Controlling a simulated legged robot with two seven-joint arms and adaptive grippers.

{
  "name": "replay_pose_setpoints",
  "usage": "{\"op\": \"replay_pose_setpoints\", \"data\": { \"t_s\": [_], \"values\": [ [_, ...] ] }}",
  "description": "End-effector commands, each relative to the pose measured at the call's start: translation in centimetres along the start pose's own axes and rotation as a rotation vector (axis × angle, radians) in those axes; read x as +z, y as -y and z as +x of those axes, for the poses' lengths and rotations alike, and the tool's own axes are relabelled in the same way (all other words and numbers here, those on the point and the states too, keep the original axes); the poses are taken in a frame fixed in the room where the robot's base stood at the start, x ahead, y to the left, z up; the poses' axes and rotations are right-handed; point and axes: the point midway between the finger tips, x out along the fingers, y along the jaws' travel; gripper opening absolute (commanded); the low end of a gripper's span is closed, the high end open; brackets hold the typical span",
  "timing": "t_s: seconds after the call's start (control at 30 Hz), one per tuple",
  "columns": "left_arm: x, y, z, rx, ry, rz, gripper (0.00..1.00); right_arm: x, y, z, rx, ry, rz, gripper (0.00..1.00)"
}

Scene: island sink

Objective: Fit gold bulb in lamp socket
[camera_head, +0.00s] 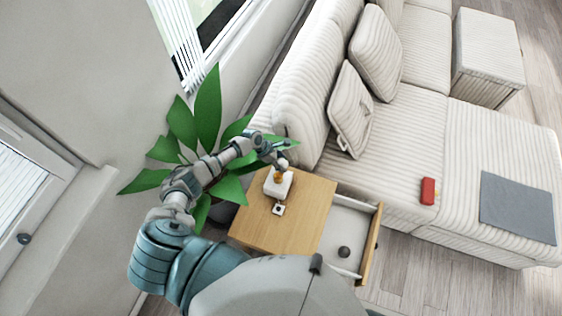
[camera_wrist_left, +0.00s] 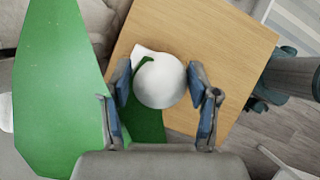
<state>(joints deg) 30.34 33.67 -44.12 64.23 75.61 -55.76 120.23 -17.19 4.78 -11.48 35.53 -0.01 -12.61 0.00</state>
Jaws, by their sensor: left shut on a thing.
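My left gripper (camera_head: 280,165) is over the wooden side table and shut on a round white globe (camera_wrist_left: 161,82), which sits between its two blue-padded fingers in the wrist view. In the head view a small gold part (camera_head: 279,176) shows just under the gripper; I take the globe and gold part to be the bulb. A white block-like lamp base (camera_head: 277,187) stands on the table directly below the gold part. The gold part looks close to or touching its top; I cannot tell if it is seated. The socket is hidden. My right gripper is not in view.
A leafy green plant (camera_head: 207,110) crowds the arm, and its leaf (camera_wrist_left: 58,85) shows beside the gripper. A small white item (camera_head: 278,209) lies on the table (camera_head: 300,222). The drawer (camera_head: 345,222) is open with a dark ball (camera_head: 344,252) inside. A striped sofa (camera_head: 400,150) stands to the right.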

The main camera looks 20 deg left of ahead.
Motion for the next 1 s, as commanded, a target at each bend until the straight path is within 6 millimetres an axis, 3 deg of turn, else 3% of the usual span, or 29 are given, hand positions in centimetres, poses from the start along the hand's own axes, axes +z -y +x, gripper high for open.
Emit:
{"op": "replay_pose_setpoints", "data": {
  "t_s": [0.33,0.67,1.0],
  "values": [
    [-0.7,-0.1,0.8,0.0,0.001,-0.003,0.23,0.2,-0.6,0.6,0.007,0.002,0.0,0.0],
    [-0.9,-0.1,1.5,0.001,-0.001,-0.002,0.23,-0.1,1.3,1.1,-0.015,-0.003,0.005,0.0],
    [-1.5,-0.1,2.2,0.0,0.0,-0.002,0.23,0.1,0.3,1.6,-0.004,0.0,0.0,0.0]
  ]
}}
